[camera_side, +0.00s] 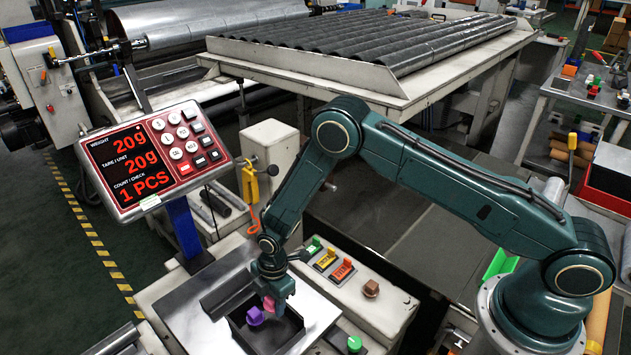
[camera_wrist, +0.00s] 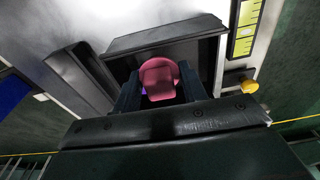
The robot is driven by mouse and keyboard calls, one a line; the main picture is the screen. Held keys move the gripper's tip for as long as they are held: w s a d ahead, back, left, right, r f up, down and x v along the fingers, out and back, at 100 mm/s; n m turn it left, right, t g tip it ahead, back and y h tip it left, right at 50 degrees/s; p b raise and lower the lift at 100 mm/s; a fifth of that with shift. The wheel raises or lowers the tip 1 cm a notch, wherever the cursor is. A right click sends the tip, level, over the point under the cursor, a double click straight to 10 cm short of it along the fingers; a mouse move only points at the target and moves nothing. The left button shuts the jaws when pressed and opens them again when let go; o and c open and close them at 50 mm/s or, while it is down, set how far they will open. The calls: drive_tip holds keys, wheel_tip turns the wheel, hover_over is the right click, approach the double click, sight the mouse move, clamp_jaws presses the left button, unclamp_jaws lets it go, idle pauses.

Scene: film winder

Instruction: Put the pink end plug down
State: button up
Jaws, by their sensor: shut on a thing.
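My gripper (camera_side: 268,294) is shut on the pink end plug (camera_side: 267,304) and points downward over the black tray (camera_side: 284,335). In the wrist view the pink end plug (camera_wrist: 158,79) sits between the two dark fingers of my gripper (camera_wrist: 159,88). A purple plug (camera_side: 255,316) lies in the black tray, just beside the pink one in the side view. In the wrist view only a sliver of purple shows at the pink plug's lower left. The gap between the pink plug and the tray floor cannot be told.
The tray stands on a silver scale plate (camera_side: 190,302). The scale display (camera_side: 150,160) reads 20 g, 20 g and 1 PCS. To the right are green, yellow and orange switch-like pieces (camera_side: 328,259), a brown piece (camera_side: 371,288) and a green knob (camera_side: 354,343).

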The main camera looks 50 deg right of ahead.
sight(275, 319)
drive_tip(key=shift+f, duration=0.1)
drive_tip(key=shift+f, duration=2.4)
drive_tip(key=shift+f, duration=0.15)
drive_tip(key=o, duration=0.9)
drive_tip(key=shift+o, duration=0.2)
drive_tip(key=shift+d+r, duration=0.25)
drive_tip(key=shift+r, duration=1.8)
drive_tip(key=shift+d+r, duration=0.25)
drive_tip(key=shift+r, duration=1.75)
drive_tip(key=shift+d+r, duration=0.25)
drive_tip(key=shift+r, duration=1.8)
drive_tip(key=shift+r, duration=0.15)
